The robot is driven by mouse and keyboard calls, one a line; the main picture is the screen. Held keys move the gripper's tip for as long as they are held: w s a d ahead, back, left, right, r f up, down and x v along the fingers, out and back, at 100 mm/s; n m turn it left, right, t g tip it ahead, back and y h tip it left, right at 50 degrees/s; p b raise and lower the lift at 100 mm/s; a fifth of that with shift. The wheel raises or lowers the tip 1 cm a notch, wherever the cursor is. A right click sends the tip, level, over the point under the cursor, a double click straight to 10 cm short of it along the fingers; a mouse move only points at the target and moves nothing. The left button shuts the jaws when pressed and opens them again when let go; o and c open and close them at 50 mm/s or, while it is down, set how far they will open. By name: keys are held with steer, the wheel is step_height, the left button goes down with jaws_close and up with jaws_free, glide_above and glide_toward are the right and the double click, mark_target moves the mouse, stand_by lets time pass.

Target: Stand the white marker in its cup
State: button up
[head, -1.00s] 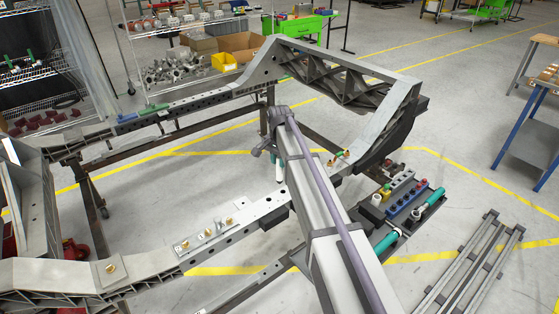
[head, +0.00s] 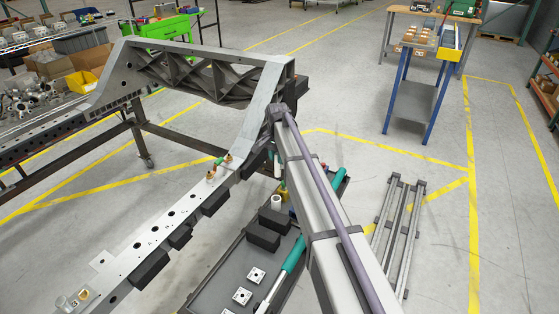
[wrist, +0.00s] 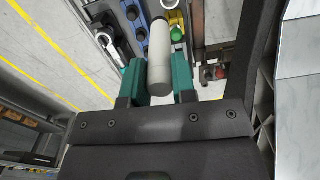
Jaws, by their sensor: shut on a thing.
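The white marker (wrist: 160,62) is a pale grey-white cylinder between the teal fingers of my gripper (wrist: 158,80) in the wrist view. My gripper is shut on it, above the tray, and one round end faces the camera. In the head view a bit of the marker (head: 277,166) shows beside my arm, which hides most of my gripper. A white, round, open-topped thing that looks like the cup (head: 276,202) stands in the dark tray.
The dark tray (head: 222,286) also holds black blocks (head: 263,236), a teal-handled tool (head: 293,256) and white square plates. The long chassis rail (head: 165,227) runs along the tray's left side. A metal rack (head: 398,235) lies on the floor at right.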

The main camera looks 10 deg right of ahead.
mark_target(276, 166)
steer(key=shift+n, duration=0.3)
steer(key=f+b, duration=0.1)
steer(key=f, duration=0.1)
steer(key=w+f+b, duration=0.1)
steer(key=f, duration=0.1)
steer(key=w+f+b, duration=0.1)
steer(key=f, duration=0.1)
steer(key=shift+a, duration=0.1)
steer(key=shift+w+f, duration=0.1)
steer(key=shift+w, duration=0.1)
step_height(276, 166, down, 4)
steer(key=b, duration=0.4)
steer(key=shift+f+b, duration=0.2)
steer(key=shift+b, duration=0.15)
step_height(276, 166, down, 6)
steer(key=b, duration=0.6)
steer(key=o, duration=1)
step_height(276, 166, up, 9)
steer(key=p, duration=0.9)
steer(key=shift+r, duration=0.15)
steer(key=shift+f, duration=0.2)
